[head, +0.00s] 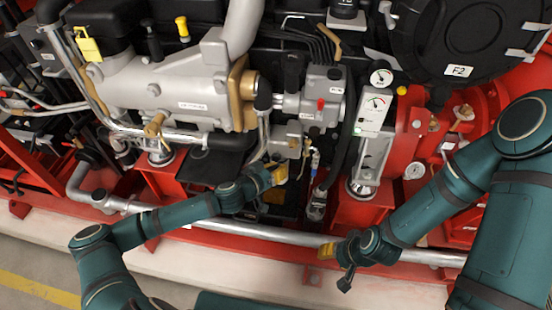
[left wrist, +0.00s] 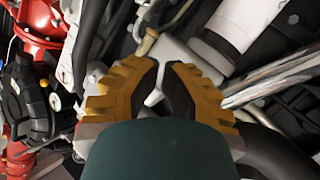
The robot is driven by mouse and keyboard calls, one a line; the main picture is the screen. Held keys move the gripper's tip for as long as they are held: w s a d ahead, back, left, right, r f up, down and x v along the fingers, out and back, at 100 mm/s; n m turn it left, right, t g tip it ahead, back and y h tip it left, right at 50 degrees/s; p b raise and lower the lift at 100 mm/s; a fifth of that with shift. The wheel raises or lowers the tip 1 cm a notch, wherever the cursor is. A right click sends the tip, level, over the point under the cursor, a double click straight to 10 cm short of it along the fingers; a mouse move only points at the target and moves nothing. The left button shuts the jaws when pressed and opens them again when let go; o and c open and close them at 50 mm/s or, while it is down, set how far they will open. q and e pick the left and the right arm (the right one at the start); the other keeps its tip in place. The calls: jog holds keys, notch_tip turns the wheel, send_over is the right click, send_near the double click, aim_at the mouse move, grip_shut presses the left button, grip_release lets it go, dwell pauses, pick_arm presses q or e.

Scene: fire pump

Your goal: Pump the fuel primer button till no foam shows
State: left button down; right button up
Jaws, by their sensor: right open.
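My left gripper (head: 279,174) is low in front of the engine, just below a small grey block (head: 285,140). In the left wrist view its two yellow fingers with dark pads (left wrist: 161,72) have their tips close together, with a narrow gap and nothing seen held. A tan knob (left wrist: 146,42) on a pale block lies just past the tips; I cannot tell whether it is the primer button or whether it is touched. No foam can be made out. My right gripper (head: 336,264) is open and empty by the front pipe.
A silver pipe (head: 285,236) runs along the red base frame (head: 365,212). A grey housing with a red knob (head: 320,104) and a white gauge panel (head: 374,112) stand above. Hoses and thin lines crowd the space around my left gripper. The pale floor in front is clear.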

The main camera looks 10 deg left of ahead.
dwell(0.7)
pick_arm(q)
jog(key=shift+w, duration=0.45)
jog(key=shift+w+b, duration=0.35)
jog(key=shift+w, duration=0.5)
dwell(0.9)
jog(key=shift+s, duration=1.3)
jog(key=s, duration=0.5)
dwell(2.2)
